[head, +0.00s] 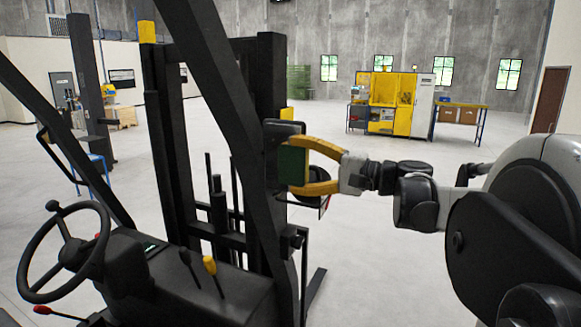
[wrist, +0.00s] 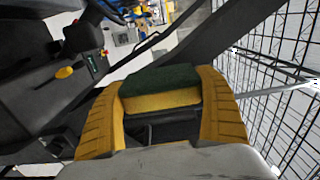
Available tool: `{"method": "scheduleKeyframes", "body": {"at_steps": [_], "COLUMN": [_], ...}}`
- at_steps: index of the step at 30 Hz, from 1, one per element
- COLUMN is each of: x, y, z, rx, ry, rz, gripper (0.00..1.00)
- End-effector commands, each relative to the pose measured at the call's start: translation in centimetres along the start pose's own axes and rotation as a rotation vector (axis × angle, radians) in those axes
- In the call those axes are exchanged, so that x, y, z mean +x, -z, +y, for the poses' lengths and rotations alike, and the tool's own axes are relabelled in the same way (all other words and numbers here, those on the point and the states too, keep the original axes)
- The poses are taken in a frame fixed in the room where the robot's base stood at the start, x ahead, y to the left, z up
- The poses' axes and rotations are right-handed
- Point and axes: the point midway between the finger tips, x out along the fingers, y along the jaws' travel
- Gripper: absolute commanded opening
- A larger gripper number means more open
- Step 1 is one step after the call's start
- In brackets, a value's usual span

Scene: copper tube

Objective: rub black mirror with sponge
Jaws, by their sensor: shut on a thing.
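The black mirror (head: 284,128) is a dark rounded panel on the side of the forklift's frame. The sponge, with a green face, shows in front of it in the head view (head: 292,166) and covers part of it. In the wrist view the sponge (wrist: 162,80) shows a dark green layer over a yellow one. My gripper (head: 300,165) has its two yellow fingers shut on the sponge from opposite sides. I cannot tell whether the sponge touches the mirror. The mirror is not clearly made out in the wrist view.
The black forklift fills the left and middle, with a steering wheel (head: 65,252), levers (head: 210,265) and slanting posts (head: 215,85) close to my gripper. A yellow machine (head: 392,100) and a workbench (head: 458,106) stand far back. Open grey floor (head: 400,265) lies below my arm.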

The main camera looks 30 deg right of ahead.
Motion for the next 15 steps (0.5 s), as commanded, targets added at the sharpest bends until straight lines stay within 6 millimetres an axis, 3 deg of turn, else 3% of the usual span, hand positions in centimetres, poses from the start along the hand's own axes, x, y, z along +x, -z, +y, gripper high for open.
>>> {"method": "scheduleKeyframes", "body": {"at_steps": [7, 15], "x": [0.6, 3.2], "y": [0.0, -0.1], "z": [-0.5, -0.5], "rx": [0.0, 0.0], "ry": [0.001, 0.001], "rz": [0.001, -0.001], "gripper": [0.58, 0.58]}}
